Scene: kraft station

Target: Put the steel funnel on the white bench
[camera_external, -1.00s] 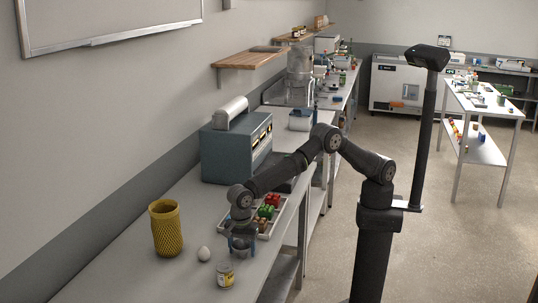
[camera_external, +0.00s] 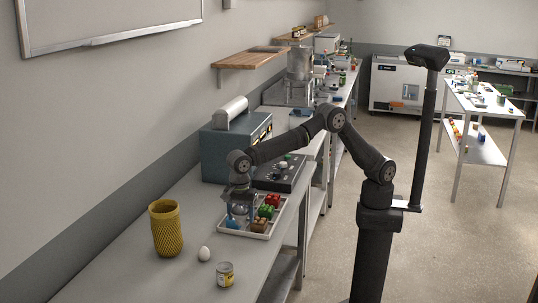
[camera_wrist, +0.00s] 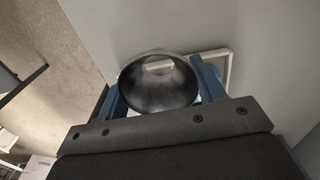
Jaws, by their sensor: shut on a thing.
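The steel funnel (camera_wrist: 155,92) shows in the wrist view as a dark, shiny round metal piece between my two blue fingers. My gripper (camera_external: 238,217) is shut on it and holds it near the left end of the white tray. In the external view the funnel is mostly hidden by the fingers and cannot be made out clearly. The long pale bench (camera_external: 185,268) runs along the left wall under my gripper.
The tray (camera_external: 262,234) holds red, green and brown blocks. A yellow mesh vase (camera_external: 166,230), an egg (camera_external: 204,254) and a can (camera_external: 225,275) stand on the bench's near part. A blue-grey machine (camera_external: 220,150) and a dark panel (camera_external: 285,172) are behind. A white table (camera_external: 490,106) stands at the right.

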